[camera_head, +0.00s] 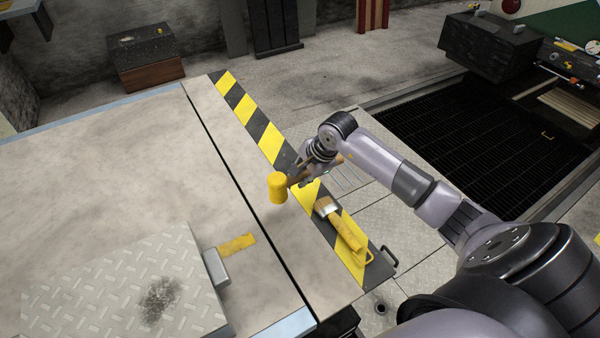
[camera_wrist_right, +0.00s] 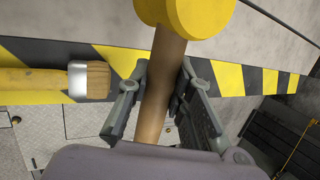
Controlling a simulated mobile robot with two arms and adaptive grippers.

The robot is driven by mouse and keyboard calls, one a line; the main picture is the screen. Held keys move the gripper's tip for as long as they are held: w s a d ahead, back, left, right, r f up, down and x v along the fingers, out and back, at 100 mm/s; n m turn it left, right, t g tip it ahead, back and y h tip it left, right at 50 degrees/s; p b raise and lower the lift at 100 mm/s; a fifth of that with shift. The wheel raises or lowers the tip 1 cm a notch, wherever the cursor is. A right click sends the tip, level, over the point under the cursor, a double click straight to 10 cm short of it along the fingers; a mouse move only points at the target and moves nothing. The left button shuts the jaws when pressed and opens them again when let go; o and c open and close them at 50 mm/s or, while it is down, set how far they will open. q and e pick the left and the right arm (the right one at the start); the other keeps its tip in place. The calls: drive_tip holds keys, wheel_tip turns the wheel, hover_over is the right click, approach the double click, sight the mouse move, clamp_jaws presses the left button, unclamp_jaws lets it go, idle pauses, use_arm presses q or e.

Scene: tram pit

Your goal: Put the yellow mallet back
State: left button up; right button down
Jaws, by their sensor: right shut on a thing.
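The yellow mallet has a yellow head (camera_head: 278,187) and a brown wooden handle. My right gripper (camera_head: 303,176) is shut on the handle and holds the mallet over the striped edge of the table. In the right wrist view the handle (camera_wrist_right: 162,85) runs between the two fingers of my right gripper (camera_wrist_right: 155,95), with the yellow head (camera_wrist_right: 185,14) beyond the fingertips. I cannot tell how far the mallet is above the table. My left gripper is not in view.
A brush with a yellow handle (camera_head: 346,234) lies on the table's yellow and black striped edge, close to the mallet. A tread-plate panel (camera_head: 100,290) lies on the worktable (camera_head: 100,150). The table's middle is clear. A dark grated pit (camera_head: 480,130) lies to the right.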

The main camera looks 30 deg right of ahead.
wheel_tip(320, 180, down, 5)
drive_tip(key=b, duration=0.2)
drive_tip(key=shift+f+b, duration=0.1)
drive_tip(key=shift+b, duration=0.25)
drive_tip(key=shift+d+f+b, duration=0.1)
drive_tip(key=shift+f+b, duration=0.25)
drive_tip(key=shift+f, duration=0.3)
drive_tip(key=shift+f+b, duration=0.6)
drive_tip(key=c, duration=1.3)
unclamp_jaws()
drive_tip(key=shift+c, duration=0.2)
drive_tip(key=v, duration=1.2)
